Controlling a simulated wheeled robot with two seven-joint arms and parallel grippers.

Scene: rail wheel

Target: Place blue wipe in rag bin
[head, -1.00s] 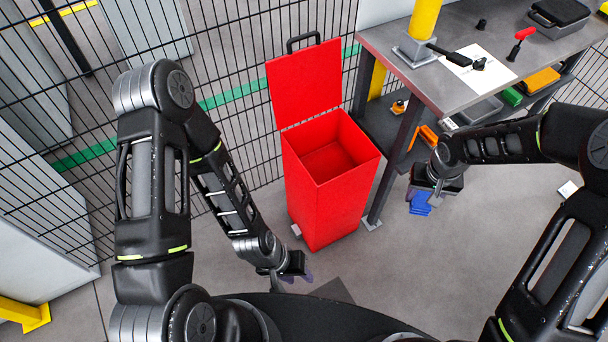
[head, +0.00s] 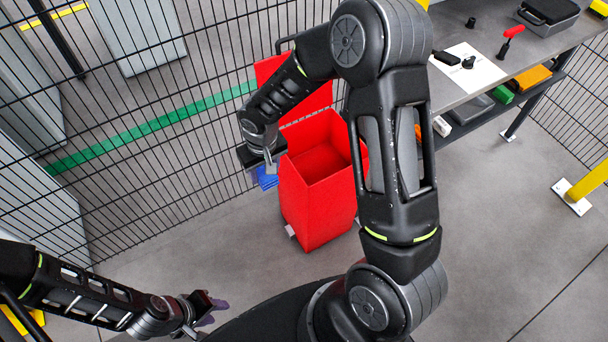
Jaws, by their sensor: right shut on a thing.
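The rag bin is a tall red box (head: 308,210) on the floor, with its red lid (head: 279,70) standing open at the back. Its inside looks empty where I can see it. My right arm reaches across the view from the right, and its gripper (head: 266,170) is shut on the blue wipe (head: 267,182). The wipe hangs at the left side of the bin in the picture, outside the opening. My left gripper (head: 208,308) is low at the bottom left, away from the bin, with something purple at its fingers; its jaw opening is unclear.
A grey workbench (head: 462,92) stands at the right behind the bin, with a white sheet (head: 468,66), a red-handled tool (head: 508,38) and a case (head: 546,16). A black mesh fence (head: 150,190) runs behind the bin.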

